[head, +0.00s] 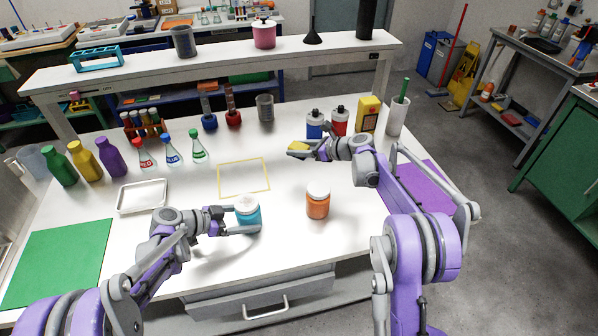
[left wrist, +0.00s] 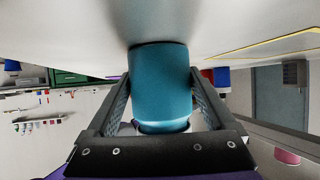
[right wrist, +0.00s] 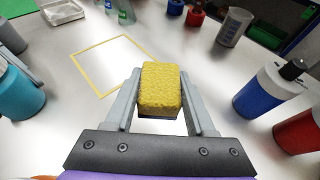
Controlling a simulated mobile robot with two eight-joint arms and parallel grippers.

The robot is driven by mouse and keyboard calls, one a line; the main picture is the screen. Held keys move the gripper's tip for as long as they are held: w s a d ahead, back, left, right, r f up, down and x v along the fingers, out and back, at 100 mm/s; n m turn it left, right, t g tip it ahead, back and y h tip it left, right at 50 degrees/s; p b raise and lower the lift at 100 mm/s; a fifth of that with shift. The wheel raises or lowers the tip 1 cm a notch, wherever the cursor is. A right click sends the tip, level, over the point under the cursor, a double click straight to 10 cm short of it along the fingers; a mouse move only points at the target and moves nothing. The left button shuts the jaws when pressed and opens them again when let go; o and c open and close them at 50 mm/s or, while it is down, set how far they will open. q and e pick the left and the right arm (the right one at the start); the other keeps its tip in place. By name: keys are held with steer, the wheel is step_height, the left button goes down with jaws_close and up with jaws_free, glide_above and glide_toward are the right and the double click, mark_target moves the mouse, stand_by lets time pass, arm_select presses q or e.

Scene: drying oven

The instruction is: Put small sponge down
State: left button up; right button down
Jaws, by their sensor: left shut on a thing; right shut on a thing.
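The small sponge (right wrist: 160,88) is yellow with a dark underside. My right gripper (right wrist: 160,100) is shut on it; in the right wrist view the table shows beyond it. In the head view the sponge (head: 297,146) is partly hidden by the right gripper (head: 305,152), right of the yellow outlined rectangle (head: 221,194) on the table. I cannot tell the sponge's exact height above the table. My left gripper (head: 240,221) is shut on a teal jar (head: 248,219) with a white lid, near the table's front. The teal jar (left wrist: 161,85) fills the space between the fingers in the left wrist view.
An orange jar (head: 318,203) stands right of the teal jar. Blue (head: 314,125) and red (head: 339,121) bottles stand behind the right gripper. Several flasks stand at the back left, near a metal tray (head: 142,197). The outlined rectangle is empty.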

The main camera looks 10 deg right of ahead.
mark_target(299, 174)
step_height(299, 174, down, 9)
steer(key=shift+r, duration=0.15)
stand_by(0.4)
steer(key=shift+c, duration=1.2)
jaws_free()
steer(key=shift+s+d+r, duration=0.15)
steer(key=shift+s+d, duration=0.05)
steer(key=shift+d, duration=0.05)
steer(key=v, duration=1.1)
steer(key=shift+s+d+r, duration=0.1)
steer(key=shift+s+r, duration=0.05)
